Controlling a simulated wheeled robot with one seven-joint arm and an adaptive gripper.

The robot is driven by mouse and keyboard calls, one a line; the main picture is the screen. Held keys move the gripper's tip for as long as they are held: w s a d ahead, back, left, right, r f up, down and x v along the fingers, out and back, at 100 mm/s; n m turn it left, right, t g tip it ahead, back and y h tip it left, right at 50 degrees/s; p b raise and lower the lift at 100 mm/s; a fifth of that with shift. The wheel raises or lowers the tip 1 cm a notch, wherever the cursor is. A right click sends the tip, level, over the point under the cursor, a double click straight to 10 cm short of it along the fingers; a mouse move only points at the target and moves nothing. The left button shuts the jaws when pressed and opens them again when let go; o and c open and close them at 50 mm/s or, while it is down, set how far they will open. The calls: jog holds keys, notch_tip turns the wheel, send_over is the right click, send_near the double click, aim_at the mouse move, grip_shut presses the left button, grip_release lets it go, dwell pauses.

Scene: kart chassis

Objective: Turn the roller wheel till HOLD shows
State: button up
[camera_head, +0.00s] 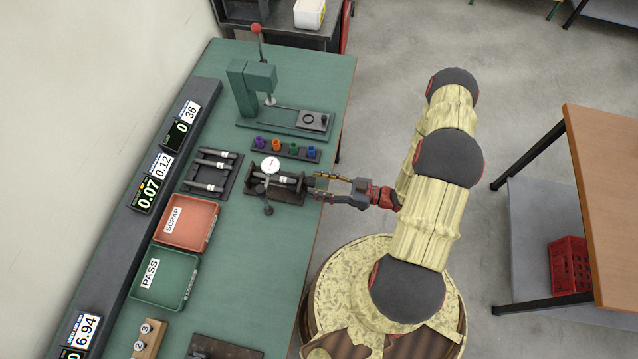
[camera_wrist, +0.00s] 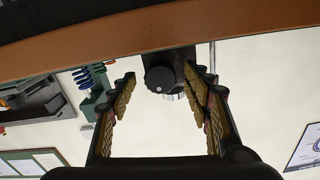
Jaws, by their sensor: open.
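The roller fixture (camera_head: 290,196) sits at the bench's right edge, with a round dial gauge (camera_head: 270,165) above it and a shaft lying across it. A black round knob, apparently the roller wheel (camera_wrist: 158,78), shows in the wrist view, between and beyond my fingertips. My gripper (camera_head: 319,183) is at the fixture's right end with its fingers spread. In the wrist view its padded fingers (camera_wrist: 161,88) stand apart on either side of the knob, with a gap on each side. A dark display (camera_head: 147,194) reads 0.07; I see no HOLD that I can read.
The green bench (camera_head: 233,235) carries a rack of shafts (camera_head: 213,174), a red SCRAP tray (camera_head: 185,222), a green PASS tray (camera_head: 165,277), a press (camera_head: 246,88) and a strip of coloured plugs (camera_head: 285,148). A wooden table (camera_head: 607,190) stands at right.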

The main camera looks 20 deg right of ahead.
jog(key=shift+d, duration=0.15)
jog(key=v, duration=1.1)
jog(key=shift+s+d, duration=0.25)
jog(key=shift+s, duration=0.05)
dwell(0.4)
